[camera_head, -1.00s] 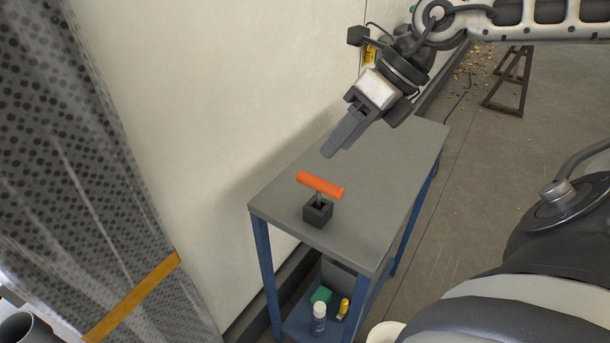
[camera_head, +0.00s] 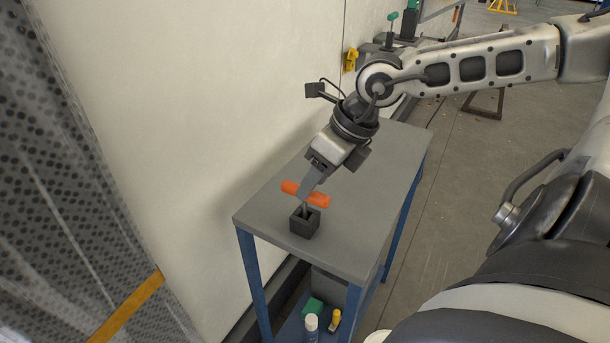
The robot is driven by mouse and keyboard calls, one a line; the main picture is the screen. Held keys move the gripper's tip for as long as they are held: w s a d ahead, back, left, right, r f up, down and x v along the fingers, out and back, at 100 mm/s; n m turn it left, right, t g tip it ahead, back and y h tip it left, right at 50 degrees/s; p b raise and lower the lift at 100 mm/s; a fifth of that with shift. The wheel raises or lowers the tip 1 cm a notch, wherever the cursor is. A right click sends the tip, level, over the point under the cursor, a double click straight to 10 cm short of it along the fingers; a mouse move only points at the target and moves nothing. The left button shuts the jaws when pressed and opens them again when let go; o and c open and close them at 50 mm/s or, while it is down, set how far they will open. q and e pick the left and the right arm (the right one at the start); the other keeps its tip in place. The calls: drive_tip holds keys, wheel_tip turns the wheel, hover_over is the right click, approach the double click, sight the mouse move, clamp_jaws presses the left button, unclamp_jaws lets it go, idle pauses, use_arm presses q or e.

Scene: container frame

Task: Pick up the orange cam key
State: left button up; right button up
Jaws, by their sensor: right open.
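The orange cam key (camera_head: 318,200) has a T-shaped handle. Its shaft goes down into a small dark square holder (camera_head: 305,222) on the grey table top. My right gripper (camera_head: 304,198) comes down from the upper right, with its fingers at the handle's middle and hiding part of it. The jaws are open; whether the fingers touch the handle I cannot tell. My left gripper is not in view.
The grey table (camera_head: 368,175) has blue legs and stands near a pale wall (camera_head: 210,90). A lower shelf holds a spray can (camera_head: 311,325), a green item (camera_head: 313,306) and a yellow item (camera_head: 335,318). The table top behind the key is clear.

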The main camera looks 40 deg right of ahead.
sight(305, 210)
drive_tip(key=b+x, duration=0.2)
drive_tip(key=x, duration=0.2)
drive_tip(key=shift+w+d, duration=0.1)
drive_tip(key=shift+d, duration=0.05)
drive_tip(key=shift+w+a+f, duration=0.25)
drive_tip(key=shift+f, duration=0.05)
clamp_jaws()
